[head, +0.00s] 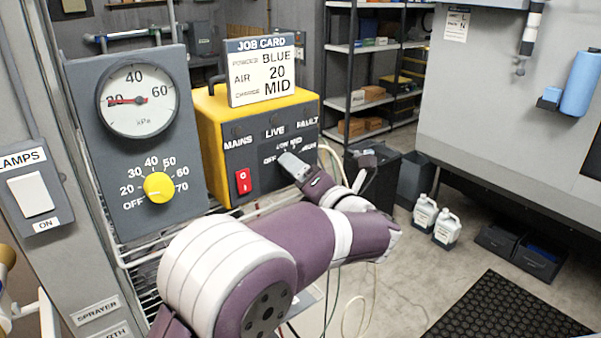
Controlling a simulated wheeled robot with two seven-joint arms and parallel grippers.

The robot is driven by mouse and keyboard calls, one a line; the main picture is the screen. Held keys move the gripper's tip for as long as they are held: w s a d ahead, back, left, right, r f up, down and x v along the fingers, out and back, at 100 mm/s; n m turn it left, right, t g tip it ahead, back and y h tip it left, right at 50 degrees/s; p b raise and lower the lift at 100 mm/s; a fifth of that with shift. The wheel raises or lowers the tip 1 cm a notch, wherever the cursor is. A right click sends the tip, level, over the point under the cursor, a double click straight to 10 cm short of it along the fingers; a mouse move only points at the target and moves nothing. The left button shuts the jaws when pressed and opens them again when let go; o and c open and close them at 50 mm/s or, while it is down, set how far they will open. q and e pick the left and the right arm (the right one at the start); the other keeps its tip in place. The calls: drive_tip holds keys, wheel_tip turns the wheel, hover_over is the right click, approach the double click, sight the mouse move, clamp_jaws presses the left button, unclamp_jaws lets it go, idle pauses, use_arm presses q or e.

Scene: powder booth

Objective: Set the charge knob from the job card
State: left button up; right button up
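The job card (261,70) stands on top of the yellow control box (205,125) and reads powder BLUE, air 20, charge MID. The box's dark front panel (238,158) has MAINS, LIVE and FAULT labels and a red rocker switch (243,181). My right gripper is out of view.
Left of the box is a grey panel with a kPa gauge (138,101), its needle pointing left, and a yellow air knob (158,187). A LAMPS switch (31,194) is at far left. White jugs (425,212) stand on the floor to the right, near a black mat (508,308).

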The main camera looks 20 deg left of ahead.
use_arm(q)
drive_tip(key=shift+s, duration=0.1)
drive_tip(key=c, duration=0.9)
drive_tip(key=shift+c, duration=0.2)
drive_tip(key=shift+r+m+g+p, duration=0.1)
drive_tip(key=shift+m+g+p, duration=0.25)
drive_tip(key=shift+m+p, duration=2.05)
drive_tip(key=shift+r+m+g+p, duration=0.1)
drive_tip(key=shift+m+g+p, duration=0.3)
drive_tip(key=shift+m+p, duration=2)
drive_tip(key=shift+r+m+g+p, duration=0.1)
drive_tip(key=shift+m+g+p, duration=0.25)
drive_tip(key=shift+m+p, duration=2.05)
drive_tip(key=shift+m+b, duration=1.1)
drive_tip(key=shift+m, duration=0.1)
